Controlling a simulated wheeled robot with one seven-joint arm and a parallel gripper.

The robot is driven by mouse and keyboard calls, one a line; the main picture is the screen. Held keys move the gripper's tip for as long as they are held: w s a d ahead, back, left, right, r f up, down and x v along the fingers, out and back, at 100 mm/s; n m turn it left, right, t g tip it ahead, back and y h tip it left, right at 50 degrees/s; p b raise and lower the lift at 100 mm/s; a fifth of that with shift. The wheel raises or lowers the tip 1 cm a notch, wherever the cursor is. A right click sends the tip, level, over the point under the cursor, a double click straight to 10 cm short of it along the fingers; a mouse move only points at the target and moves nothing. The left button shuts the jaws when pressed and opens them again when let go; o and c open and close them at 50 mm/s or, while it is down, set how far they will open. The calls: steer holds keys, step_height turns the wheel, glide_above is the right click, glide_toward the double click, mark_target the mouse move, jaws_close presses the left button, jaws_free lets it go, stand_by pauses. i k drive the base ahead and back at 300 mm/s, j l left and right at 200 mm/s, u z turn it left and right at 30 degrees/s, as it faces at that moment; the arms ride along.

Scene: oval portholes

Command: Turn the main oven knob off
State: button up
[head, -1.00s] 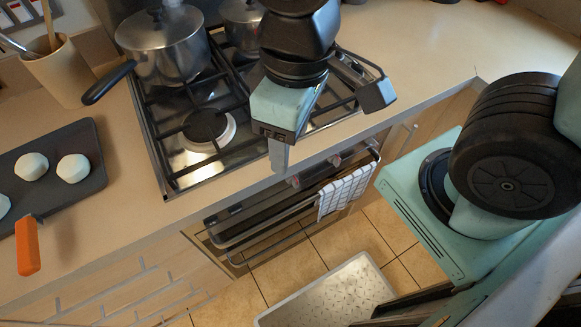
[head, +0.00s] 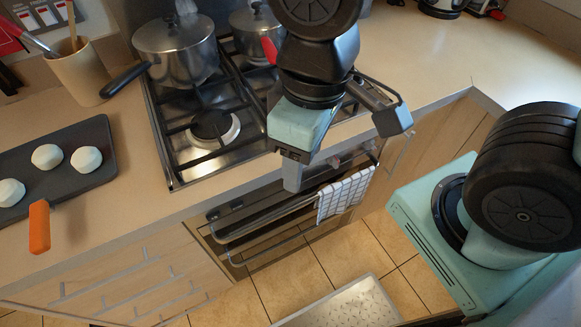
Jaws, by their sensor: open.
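The oven (head: 262,232) is built in under the hob, with handle bars and a dark front. A small knob (head: 334,161) shows on its control strip, just right of my gripper. Other knobs on the strip are partly hidden by my gripper, and I cannot tell which is the main oven knob. My gripper (head: 292,180) points down in front of the strip near the counter edge. Only one grey finger shows clearly; the jaws are open and nothing is seen between them. I cannot tell whether it touches a knob.
A checked towel (head: 345,192) hangs on the oven handle. The hob (head: 190,125) carries a large pot (head: 178,52) and a smaller pot (head: 252,28). A dark tray (head: 60,165) with dough balls and an orange-handled tool (head: 39,227) lie left. A metal-topped thing (head: 345,305) is on the floor.

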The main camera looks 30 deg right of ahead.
mark_target(368, 143)
steer(key=k, duration=0.9)
